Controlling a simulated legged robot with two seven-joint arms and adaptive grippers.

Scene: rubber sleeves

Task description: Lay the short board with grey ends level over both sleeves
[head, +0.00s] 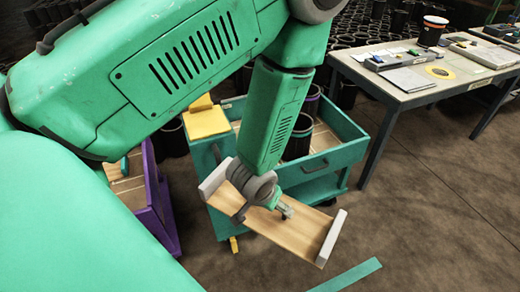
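The short board (303,232) has a pale wood face and grey ends. It hangs in front of the teal cart, slanting down to the right in the picture. My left gripper (263,212) is at its middle, with fingers closed on it; part of the grip is hidden by the wrist. Black sleeves (298,143) stand in the teal cart behind my forearm, one with a purple rim. My forearm hides part of them, and I cannot tell which two are the task's pair. My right gripper is not in view.
The teal cart (340,158) has raised walls and a yellow block (207,122) at its left. A purple-sided crate (164,218) stands left. A work table (405,98) with tools is at upper right. Many sleeves fill the background. The brown floor at right is mostly clear.

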